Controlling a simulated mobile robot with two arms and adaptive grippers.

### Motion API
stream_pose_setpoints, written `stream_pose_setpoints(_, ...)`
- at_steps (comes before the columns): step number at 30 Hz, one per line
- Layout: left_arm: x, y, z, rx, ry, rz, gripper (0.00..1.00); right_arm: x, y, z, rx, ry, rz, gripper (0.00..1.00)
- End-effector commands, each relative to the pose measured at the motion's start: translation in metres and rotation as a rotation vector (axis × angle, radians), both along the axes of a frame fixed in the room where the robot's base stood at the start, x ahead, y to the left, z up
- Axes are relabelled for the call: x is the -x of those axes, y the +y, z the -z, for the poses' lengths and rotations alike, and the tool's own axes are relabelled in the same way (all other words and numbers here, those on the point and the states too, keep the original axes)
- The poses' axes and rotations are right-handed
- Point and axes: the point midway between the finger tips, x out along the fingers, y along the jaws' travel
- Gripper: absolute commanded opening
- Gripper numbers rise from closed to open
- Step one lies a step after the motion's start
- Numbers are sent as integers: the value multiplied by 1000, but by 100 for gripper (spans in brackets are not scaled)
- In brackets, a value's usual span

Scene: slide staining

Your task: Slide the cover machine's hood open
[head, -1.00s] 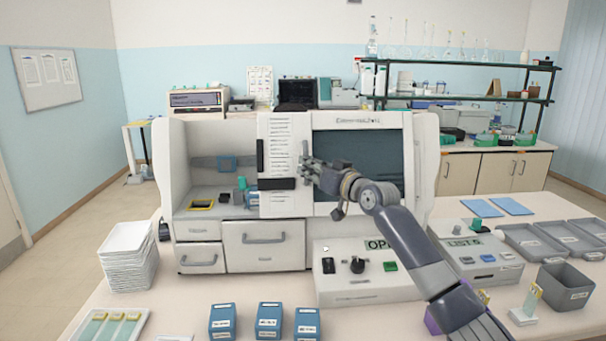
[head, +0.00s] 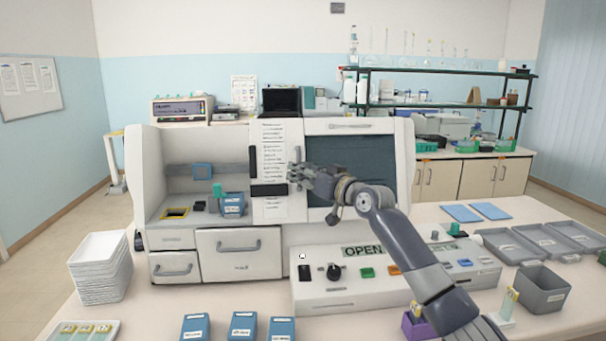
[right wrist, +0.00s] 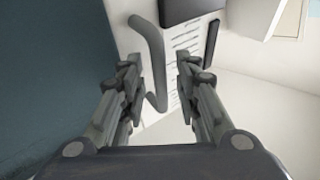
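The cover machine (head: 152,205) is the large white unit in the middle of the head view. Its hood (head: 350,127) has a dark window (head: 352,165) and a white printed panel, and covers the right part. The left bay is uncovered. The hood's grey upright handle (head: 298,156) also shows in the right wrist view (right wrist: 152,62). My right gripper (head: 294,175) is at the handle; in its wrist view (right wrist: 160,68) the fingers are apart, with the handle between them and nearer the left finger. My left gripper is not in view.
A control box (head: 345,292) reading OPEN stands in front of the machine, under my right arm. Blue boxes (head: 242,325) line the front edge. White trays (head: 98,265) are stacked at left. Grey trays (head: 545,240) and a grey bin (head: 540,290) lie at right.

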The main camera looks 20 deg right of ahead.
Motion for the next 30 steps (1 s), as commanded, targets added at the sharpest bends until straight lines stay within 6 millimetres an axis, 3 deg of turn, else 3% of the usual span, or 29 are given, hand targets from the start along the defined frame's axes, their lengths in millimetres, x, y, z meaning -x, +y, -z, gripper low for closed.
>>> stream_pose_setpoints(8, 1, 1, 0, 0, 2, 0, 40, 0, 0, 0, 0, 0, -1, 31)
stream_pose_setpoints(14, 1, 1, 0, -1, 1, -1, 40, 12, -4, 1, 1, 0, 0, 31)
stream_pose_setpoints(30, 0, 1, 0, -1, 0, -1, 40, 92, -27, 1, 3, 2, 1, 31)
